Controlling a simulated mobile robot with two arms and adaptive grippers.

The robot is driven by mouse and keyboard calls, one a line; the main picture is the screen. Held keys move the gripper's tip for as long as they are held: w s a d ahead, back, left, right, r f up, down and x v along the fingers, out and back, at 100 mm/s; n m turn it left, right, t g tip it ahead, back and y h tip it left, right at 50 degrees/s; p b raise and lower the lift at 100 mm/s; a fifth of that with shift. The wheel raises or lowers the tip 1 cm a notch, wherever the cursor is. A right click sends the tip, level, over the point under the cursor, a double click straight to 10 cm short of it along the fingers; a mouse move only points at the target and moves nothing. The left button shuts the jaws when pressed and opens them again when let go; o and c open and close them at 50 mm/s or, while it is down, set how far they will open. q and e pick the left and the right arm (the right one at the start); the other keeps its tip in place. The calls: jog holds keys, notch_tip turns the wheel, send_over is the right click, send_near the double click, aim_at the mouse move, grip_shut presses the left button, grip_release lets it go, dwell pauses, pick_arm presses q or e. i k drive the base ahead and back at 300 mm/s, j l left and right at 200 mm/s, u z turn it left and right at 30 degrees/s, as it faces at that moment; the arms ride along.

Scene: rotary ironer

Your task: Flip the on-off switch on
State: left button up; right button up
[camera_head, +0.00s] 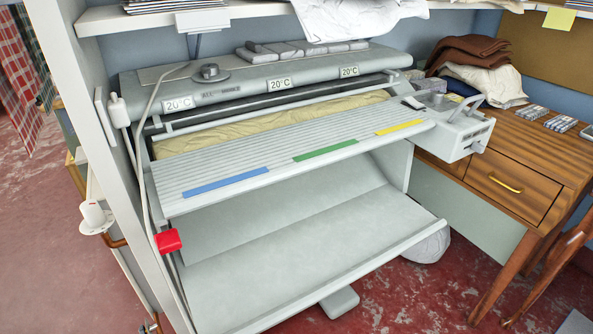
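The rotary ironer (290,160) stands in the middle of the view, with a ribbed feed board and a light roller cover behind it. A pale control box (462,128) sits at the right end of the ironer. It has small dark marks and slots on its front and a raised lever-like part on top, too small to read. A red block (168,240) is at the left, beside the white cable. I cannot tell which of these parts is the on-off switch or its position. Neither of my grippers shows in the view.
A white shelf post (97,150) stands close along the ironer's left side. A wooden desk (530,165) with folded cloth stands to the right, a chair (555,265) in front of it. A shelf with cloth crosses above. Red floor is free at front right.

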aim_at(410, 100)
jog(key=l+u, duration=0.35)
jog(key=l, duration=1.35)
